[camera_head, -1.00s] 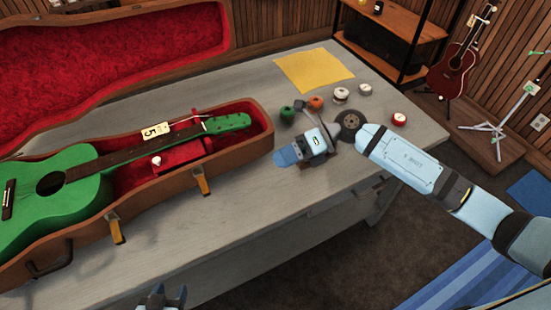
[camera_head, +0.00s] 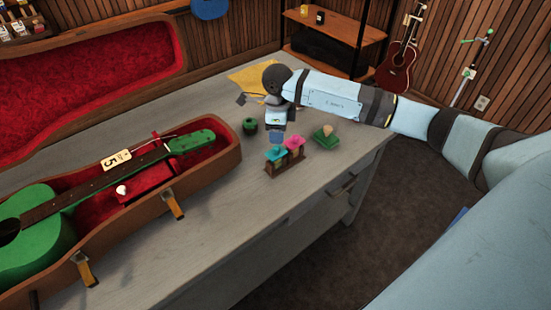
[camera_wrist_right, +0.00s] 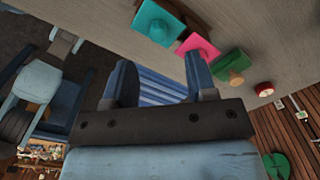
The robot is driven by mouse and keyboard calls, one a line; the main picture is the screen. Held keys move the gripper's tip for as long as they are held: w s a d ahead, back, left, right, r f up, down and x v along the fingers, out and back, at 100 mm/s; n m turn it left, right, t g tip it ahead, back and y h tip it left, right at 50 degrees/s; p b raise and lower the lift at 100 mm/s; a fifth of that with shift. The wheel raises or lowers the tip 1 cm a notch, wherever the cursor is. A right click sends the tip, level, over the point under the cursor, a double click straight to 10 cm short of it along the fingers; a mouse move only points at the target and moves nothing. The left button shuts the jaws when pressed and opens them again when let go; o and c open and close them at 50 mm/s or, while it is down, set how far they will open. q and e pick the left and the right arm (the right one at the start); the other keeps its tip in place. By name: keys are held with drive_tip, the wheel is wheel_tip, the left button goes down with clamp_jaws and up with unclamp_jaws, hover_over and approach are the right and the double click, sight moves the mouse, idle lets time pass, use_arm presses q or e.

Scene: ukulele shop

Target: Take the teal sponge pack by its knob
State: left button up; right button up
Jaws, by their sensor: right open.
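The teal sponge pack (camera_head: 276,154) sits at the left end of a small brown rack (camera_head: 284,166) on the grey table. In the right wrist view the teal pack (camera_wrist_right: 152,20) shows at the top, with a round teal knob. A pink pack (camera_head: 296,142) is beside it, and a green pack (camera_head: 325,139) with a tan knob stands to the right. My right gripper (camera_head: 276,138) is open and empty, behind the rack in the head view. In its wrist view the spread fingers (camera_wrist_right: 160,66) are apart from the packs. My left gripper is out of view.
A green round item (camera_head: 250,126) stands left of my right gripper. A yellow cloth (camera_head: 252,77) lies partly behind my arm. The open case (camera_head: 222,160) with a green ukulele (camera_head: 40,225) fills the table's left. The table front (camera_head: 235,215) is bare.

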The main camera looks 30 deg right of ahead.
sight(276, 146)
drive_tip(key=shift+w+a+f+p, duration=0.1)
drive_tip(key=shift+f+p, duration=0.15)
drive_tip(key=shift+f, duration=1.3)
drive_tip(key=shift+a+f+p, duration=0.1)
drive_tip(key=shift+f+p, duration=0.15)
drive_tip(key=shift+f, duration=1.3)
clamp_jaws()
